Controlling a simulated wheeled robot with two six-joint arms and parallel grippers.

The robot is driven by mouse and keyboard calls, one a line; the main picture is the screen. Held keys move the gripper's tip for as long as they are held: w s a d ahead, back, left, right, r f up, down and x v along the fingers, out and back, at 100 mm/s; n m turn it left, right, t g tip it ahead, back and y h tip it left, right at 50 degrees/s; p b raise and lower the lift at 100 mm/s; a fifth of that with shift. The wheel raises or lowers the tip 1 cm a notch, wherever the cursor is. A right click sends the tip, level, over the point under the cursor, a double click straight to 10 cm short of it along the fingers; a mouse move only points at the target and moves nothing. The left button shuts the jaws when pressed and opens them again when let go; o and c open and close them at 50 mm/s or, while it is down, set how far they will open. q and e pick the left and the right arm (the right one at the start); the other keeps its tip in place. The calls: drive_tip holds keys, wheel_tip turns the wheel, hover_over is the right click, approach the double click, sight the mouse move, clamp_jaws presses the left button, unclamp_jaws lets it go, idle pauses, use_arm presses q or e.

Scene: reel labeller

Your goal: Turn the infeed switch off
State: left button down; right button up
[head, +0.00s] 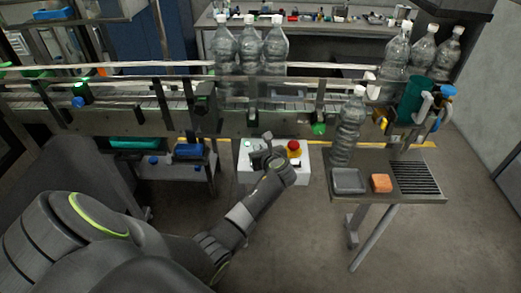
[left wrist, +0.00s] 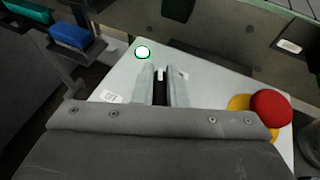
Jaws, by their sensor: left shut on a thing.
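A pale control box (head: 300,172) is mounted below the conveyor; its top face (left wrist: 118,80) fills the middle of the left wrist view. My left gripper (head: 261,153) is over the box. In the left wrist view its two fingers (left wrist: 161,72) are closed on the infeed switch (left wrist: 159,75), a small dark and white piece mostly hidden between them. I cannot read the switch's position. A white lamp with a green ring (left wrist: 142,52) is left of the fingers. My right gripper is not in view.
A red emergency button (left wrist: 271,108) on a yellow base is right of the switch; it also shows in the head view (head: 294,146). The conveyor (head: 160,118) carries bottles (head: 248,50) above. A side table (head: 350,158) with a bottle, grey tray and orange block stands to the right.

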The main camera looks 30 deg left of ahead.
use_arm(q)
drive_tip(key=n+g+y+b, duration=0.1)
drive_tip(key=n+g, duration=0.2)
drive_tip(key=shift+y, duration=0.3)
drive_tip(key=n+g+y+b, duration=0.1)
drive_tip(key=n+g, duration=0.1)
drive_tip(key=g, duration=0.1)
drive_tip(key=shift+f+n+b, duration=0.15)
drive_tip(key=shift+n+b, duration=0.15)
drive_tip(key=n+g+b, duration=0.2)
drive_tip(key=g+b, duration=0.1)
drive_tip(key=n+g+b, duration=0.3)
drive_tip(key=b, duration=0.1)
drive_tip(key=shift+s+f+h, duration=0.1)
drive_tip(key=shift+s+h, duration=0.1)
drive_tip(key=shift+h, duration=0.1)
drive_tip(key=shift+n+g+h+b, duration=0.3)
drive_tip(key=shift+n+g+b, duration=0.6)
drive_tip(key=shift+b, duration=0.2)
drive_tip(key=shift+s, duration=0.1)
drive_tip(key=c, duration=1.5)
unclamp_jaws()
drive_tip(key=shift+r, duration=0.2)
drive_tip(key=shift+o, duration=0.2)
